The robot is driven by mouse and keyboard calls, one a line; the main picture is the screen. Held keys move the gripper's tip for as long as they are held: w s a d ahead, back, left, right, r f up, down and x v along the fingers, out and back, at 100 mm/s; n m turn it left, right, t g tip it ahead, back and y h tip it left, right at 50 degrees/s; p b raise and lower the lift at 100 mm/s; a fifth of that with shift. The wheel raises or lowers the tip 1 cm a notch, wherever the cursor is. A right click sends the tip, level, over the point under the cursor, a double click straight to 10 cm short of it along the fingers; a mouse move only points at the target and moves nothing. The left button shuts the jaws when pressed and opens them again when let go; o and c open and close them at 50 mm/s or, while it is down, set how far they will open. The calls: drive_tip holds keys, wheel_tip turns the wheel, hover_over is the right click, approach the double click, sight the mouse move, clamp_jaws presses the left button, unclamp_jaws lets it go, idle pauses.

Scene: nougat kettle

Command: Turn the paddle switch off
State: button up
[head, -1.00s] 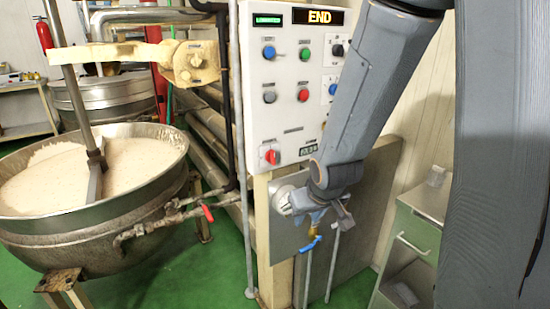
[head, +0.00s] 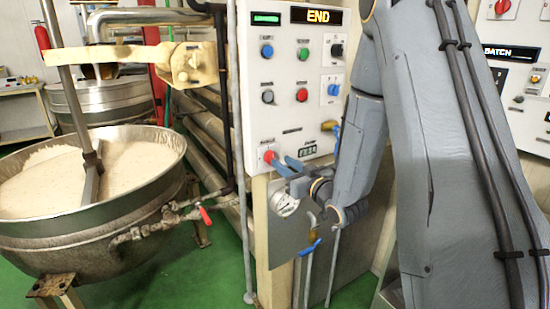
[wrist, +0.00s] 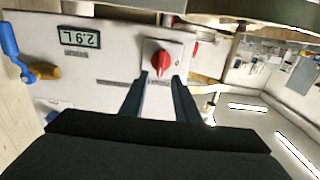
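A red rotary knob (head: 267,157) sits at the lower left of the white control panel (head: 289,116). The wrist view shows this red knob (wrist: 160,63) on a square light plate. Labels are too small to read, so I cannot tell by name which control is the paddle switch. My gripper (head: 284,163) is in front of the red knob. In the wrist view my gripper (wrist: 161,78) is open, with one finger on each side below the knob. Contact cannot be told. A black rotary knob (head: 337,50) and a blue rotary knob (head: 333,90) sit higher on the panel.
A round gauge (head: 285,204) and a blue-handled valve (head: 310,248) are below the panel. Another blue lever (wrist: 9,38) is beside a small display (wrist: 79,37). The kettle (head: 90,215) and its red-handled valve (head: 205,215) are left. A second panel (head: 515,60) is right.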

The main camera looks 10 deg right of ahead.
sight(273, 156)
drive_tip(key=p+x, duration=0.1)
drive_tip(key=x, duration=0.5)
drive_tip(key=shift+c, duration=0.2)
clamp_jaws()
